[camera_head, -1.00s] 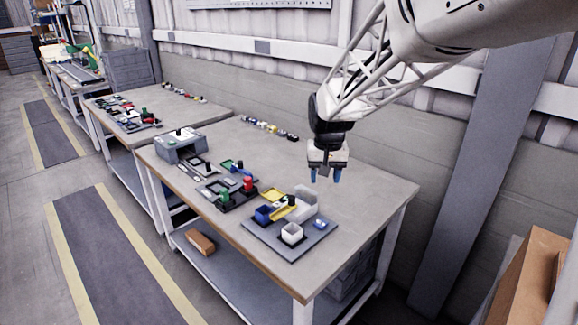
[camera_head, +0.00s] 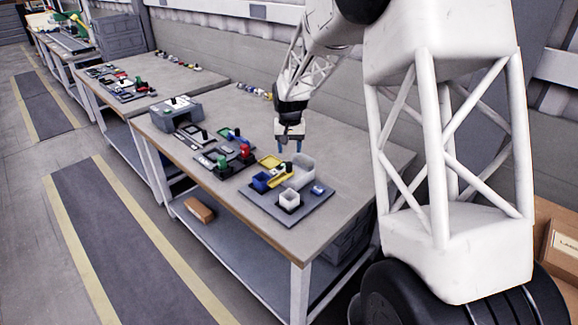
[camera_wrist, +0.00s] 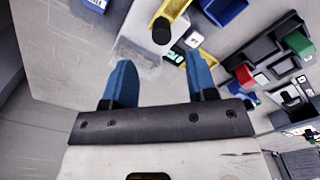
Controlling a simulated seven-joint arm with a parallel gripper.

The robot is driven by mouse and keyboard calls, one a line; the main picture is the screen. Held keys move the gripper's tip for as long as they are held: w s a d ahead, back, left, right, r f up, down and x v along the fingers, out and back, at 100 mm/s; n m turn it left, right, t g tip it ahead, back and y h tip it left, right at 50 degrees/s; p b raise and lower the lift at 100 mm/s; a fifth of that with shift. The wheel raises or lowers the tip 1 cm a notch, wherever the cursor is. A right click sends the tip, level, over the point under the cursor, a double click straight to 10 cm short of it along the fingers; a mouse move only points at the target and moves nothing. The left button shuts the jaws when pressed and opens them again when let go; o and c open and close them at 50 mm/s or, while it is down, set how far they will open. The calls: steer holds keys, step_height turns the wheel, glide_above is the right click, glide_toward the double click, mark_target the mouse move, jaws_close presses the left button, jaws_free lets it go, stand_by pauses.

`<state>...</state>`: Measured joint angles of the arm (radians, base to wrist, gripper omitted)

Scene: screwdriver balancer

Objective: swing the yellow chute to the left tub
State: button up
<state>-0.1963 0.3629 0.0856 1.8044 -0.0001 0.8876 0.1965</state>
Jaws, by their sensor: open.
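The yellow chute (camera_head: 279,179) sits on a grey base plate (camera_head: 258,207), with a dark knob (camera_head: 287,167) at its back end. Its front end lies close to the blue tub (camera_head: 261,181), on the left; I cannot tell exactly where it points. A white tub (camera_head: 289,199) stands at the front right of the plate. My gripper (camera_head: 289,147) is open and empty, above and behind the chute. In the wrist view, the blue fingertips (camera_wrist: 161,80) point toward the round black knob (camera_wrist: 163,30), beside yellow parts of the chute (camera_wrist: 198,72).
A white bin (camera_head: 301,169) stands close behind the chute, and a yellow tray (camera_head: 269,161) lies to its left. A small blue and white item (camera_head: 318,190) sits at the plate's right. Red and green parts (camera_head: 244,151) stand further left. The bench's right end is clear.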

mark_target(289, 164)
steer(key=shift+w+a+f, duration=0.1)
steer(key=shift+w+f, duration=0.05)
steer(key=shift+w, duration=0.05)
stand_by(0.3)
steer(key=shift+f, duration=3.9)
jaws_close()
